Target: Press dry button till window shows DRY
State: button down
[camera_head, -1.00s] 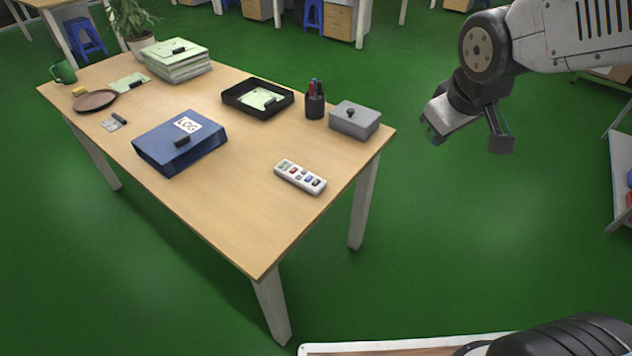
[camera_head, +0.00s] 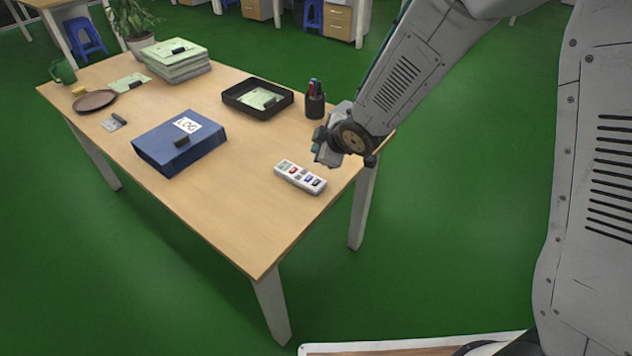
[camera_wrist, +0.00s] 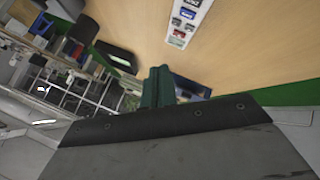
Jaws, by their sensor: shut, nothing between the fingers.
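A white remote (camera_head: 300,177) lies on the table near its right edge. Its small window is at the upper left end, with red and blue buttons along the rest; the window's text is too small to read. In the wrist view the remote (camera_wrist: 187,22) shows at the top, partly cut off, with its blue, dark and red buttons facing up. My gripper (camera_head: 318,151) is above the table, just beyond the remote and apart from it. In the wrist view my fingers (camera_wrist: 158,86) are closed together and empty.
A blue LOG binder (camera_head: 180,142) lies left of the remote. A black tray (camera_head: 232,101) and a pen cup (camera_head: 315,104) stand behind. My arm hides the grey lidded box. Paper stack (camera_head: 176,68), brown plate (camera_head: 95,100) and green mug (camera_head: 62,71) are farther left. The table's front is clear.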

aim_at(319, 185)
jog(key=shift+f, duration=4.4)
jog(key=shift+f, duration=0.15)
jog(key=shift+f, duration=0.3)
jog(key=shift+f, duration=0.3)
jog(key=shift+r, duration=0.75)
jog(key=shift+r, duration=0.1)
jog(key=shift+d+r, duration=0.1)
jog(key=shift+r, duration=2.3)
